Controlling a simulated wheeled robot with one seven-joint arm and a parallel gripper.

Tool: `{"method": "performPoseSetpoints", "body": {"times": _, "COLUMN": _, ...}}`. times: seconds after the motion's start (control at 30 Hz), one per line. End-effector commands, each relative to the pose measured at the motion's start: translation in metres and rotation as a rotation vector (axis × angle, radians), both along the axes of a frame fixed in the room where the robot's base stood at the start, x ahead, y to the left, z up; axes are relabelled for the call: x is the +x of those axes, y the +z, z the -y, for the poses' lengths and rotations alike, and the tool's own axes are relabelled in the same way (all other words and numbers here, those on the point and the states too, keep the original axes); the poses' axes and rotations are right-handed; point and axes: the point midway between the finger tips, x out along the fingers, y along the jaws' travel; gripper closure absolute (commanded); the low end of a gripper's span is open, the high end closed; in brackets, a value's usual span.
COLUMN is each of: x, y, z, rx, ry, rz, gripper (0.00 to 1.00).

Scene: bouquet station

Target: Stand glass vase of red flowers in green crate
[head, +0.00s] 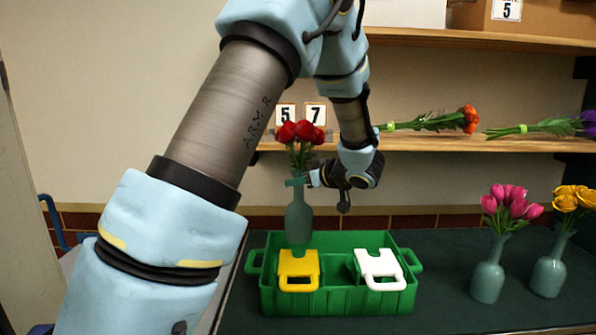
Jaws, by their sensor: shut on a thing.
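A bluish glass vase (299,222) holds red flowers (299,133) and stands upright in the middle of the head view. My gripper (297,182) comes from the right and is shut on the vase's neck. The green crate (338,303) sits on the dark table below. In the picture the vase's base overlaps the crate's left part, behind a yellow clip-like piece (298,284). Whether the base touches the crate floor cannot be told.
A white clip-like piece (379,270) is on the crate's right part. Vases of pink flowers (488,268) and yellow flowers (549,266) stand to the right. Orange flowers (440,119) and purple flowers (560,126) lie on the wooden shelf (480,145) behind.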

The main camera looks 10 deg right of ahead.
Motion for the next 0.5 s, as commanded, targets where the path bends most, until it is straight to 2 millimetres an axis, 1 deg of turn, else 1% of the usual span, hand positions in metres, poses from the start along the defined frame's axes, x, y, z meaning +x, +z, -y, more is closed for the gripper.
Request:
{"method": "performPoseSetpoints", "body": {"times": 0.03, "x": 0.001, "y": 0.002, "z": 0.0, "rx": 0.0, "ry": 0.002, "rz": 0.002, "gripper": 1.0}}
{"method": "performPoseSetpoints", "body": {"times": 0.17, "x": 0.0, "y": -0.002, "z": 0.0, "rx": -0.001, "ry": 0.002, "rz": 0.004, "gripper": 1.0}}
{"method": "performPoseSetpoints", "body": {"times": 0.5, "x": 0.0, "y": -0.016, "z": 0.0, "rx": -0.001, "ry": 0.001, "rz": 0.003, "gripper": 1.0}}
